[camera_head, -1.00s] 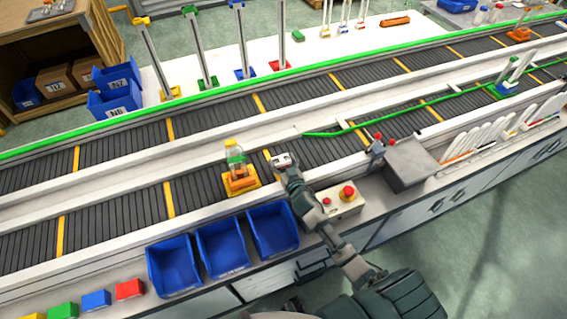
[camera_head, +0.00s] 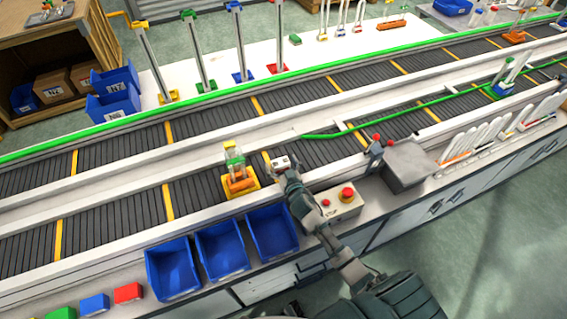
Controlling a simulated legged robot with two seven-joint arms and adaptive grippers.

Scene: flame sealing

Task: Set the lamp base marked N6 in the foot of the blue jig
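The blue jig, a tall post on a blue foot (camera_head: 242,75), stands on the white back table between the green and red ones. I cannot make out any N6 mark, so I cannot tell which thing is the lamp base. My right gripper (camera_head: 281,164) is over the near conveyor, just right of a yellow-footed carrier (camera_head: 240,184) with an orange part and clear and green parts on top. It is small and seen from behind, so I cannot tell whether it is open or holds anything. My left gripper is not in view.
Blue bins (camera_head: 221,250) line the near edge, left of a control box with a red button (camera_head: 346,194). A grey block (camera_head: 408,163) stands at right. Stacked blue bins (camera_head: 114,105) stand at back left.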

